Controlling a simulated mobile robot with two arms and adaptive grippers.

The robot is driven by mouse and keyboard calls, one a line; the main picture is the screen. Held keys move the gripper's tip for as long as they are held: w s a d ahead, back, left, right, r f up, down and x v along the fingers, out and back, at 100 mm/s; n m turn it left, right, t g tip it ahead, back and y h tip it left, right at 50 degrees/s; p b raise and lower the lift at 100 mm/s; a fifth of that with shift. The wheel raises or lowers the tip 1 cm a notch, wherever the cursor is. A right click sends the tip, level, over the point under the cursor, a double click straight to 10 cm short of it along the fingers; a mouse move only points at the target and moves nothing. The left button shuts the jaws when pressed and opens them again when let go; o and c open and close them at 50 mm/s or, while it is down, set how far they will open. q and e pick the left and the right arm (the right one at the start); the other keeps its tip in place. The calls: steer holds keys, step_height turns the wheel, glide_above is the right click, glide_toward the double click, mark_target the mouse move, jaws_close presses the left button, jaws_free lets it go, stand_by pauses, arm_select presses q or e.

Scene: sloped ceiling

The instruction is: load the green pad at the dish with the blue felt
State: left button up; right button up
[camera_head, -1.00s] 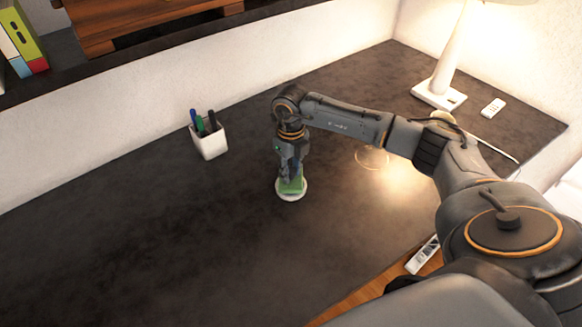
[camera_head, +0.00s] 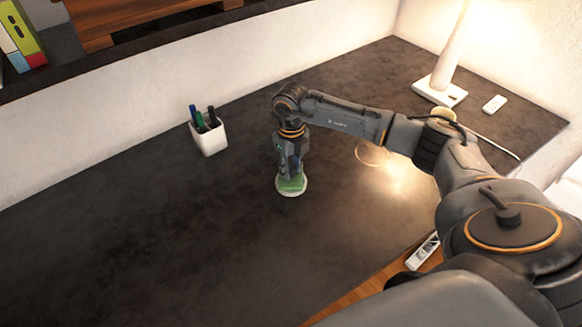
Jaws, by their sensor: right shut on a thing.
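The green pad (camera_head: 291,184) lies in a small white dish (camera_head: 303,190) on the dark desk. My right gripper (camera_head: 290,174) points down right above the pad. It is shut on a small blue thing (camera_head: 297,168), which looks like the blue felt but is mostly hidden by the fingers. The lower end of the blue thing is at or just above the pad; I cannot tell if they touch. My left gripper is not in view.
A white cup (camera_head: 208,136) with several pens stands left of the dish. A lit white lamp (camera_head: 441,88) and a small white remote-like thing (camera_head: 494,104) are at the back right. The desk (camera_head: 150,240) is clear at the left and front.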

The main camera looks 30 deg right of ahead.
mark_target(291, 167)
steer(key=shift+f+b, duration=0.4)
steer(key=shift+f, duration=0.1)
stand_by(1.2)
steer(key=shift+r+p, duration=0.6)
steer(key=shift+r, duration=0.2)
steer(key=shift+r+p, duration=1.7)
steer(key=shift+r, duration=1.05)
